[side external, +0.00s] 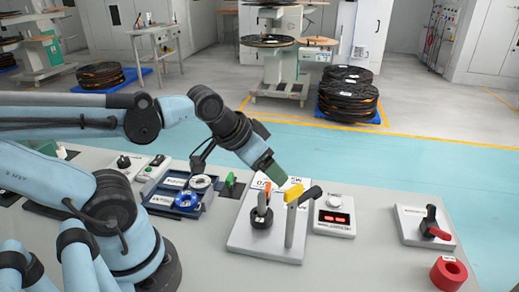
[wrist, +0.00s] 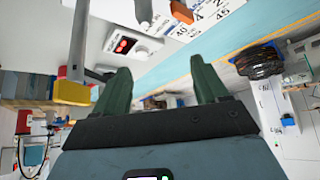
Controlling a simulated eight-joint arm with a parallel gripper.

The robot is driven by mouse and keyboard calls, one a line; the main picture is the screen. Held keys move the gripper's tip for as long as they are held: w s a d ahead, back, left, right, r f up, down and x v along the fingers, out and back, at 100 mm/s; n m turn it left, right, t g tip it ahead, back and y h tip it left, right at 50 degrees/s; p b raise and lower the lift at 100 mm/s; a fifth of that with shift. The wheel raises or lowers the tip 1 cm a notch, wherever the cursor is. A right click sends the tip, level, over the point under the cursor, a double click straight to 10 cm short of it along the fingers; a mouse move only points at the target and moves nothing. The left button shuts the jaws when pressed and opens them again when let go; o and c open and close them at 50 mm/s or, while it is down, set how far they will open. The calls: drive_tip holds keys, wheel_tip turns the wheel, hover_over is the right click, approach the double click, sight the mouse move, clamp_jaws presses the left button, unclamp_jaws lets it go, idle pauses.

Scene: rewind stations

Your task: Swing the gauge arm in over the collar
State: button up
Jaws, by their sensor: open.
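The gauge arm (side external: 293,194) looks like a yellow piece with a dark end on top of a grey post on a pale plate (side external: 243,240). Its dark end points right. A black round part with an orange upright (side external: 262,217), possibly holding the collar, stands just left of the post. My gripper (side external: 275,176) is above and a little behind the plate, tilted down, apart from the gauge arm. In the wrist view my gripper (wrist: 163,85) has its green fingers wide apart with nothing between them. The yellow piece (wrist: 74,94) shows left of the fingers.
A white box with red displays (side external: 334,217) stands right of the plate. A black-and-red lever unit (side external: 428,227) and a red ring (side external: 448,272) lie at the right. A blue tray (side external: 180,195) with round parts and a green piece (side external: 230,180) are at left.

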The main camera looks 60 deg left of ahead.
wheel_tip(320, 180, up, 5)
drive_tip(key=shift+r, duration=0.2)
drive_tip(key=c, duration=0.6)
wheel_tip(320, 180, up, 14)
drive_tip(key=n+g, duration=0.1)
drive_tip(key=g, duration=0.6)
hover_over(294, 189)
wheel_tip(294, 189, down, 17)
drive_tip(key=shift+f, duration=0.15)
clamp_jaws()
idle(1.0)
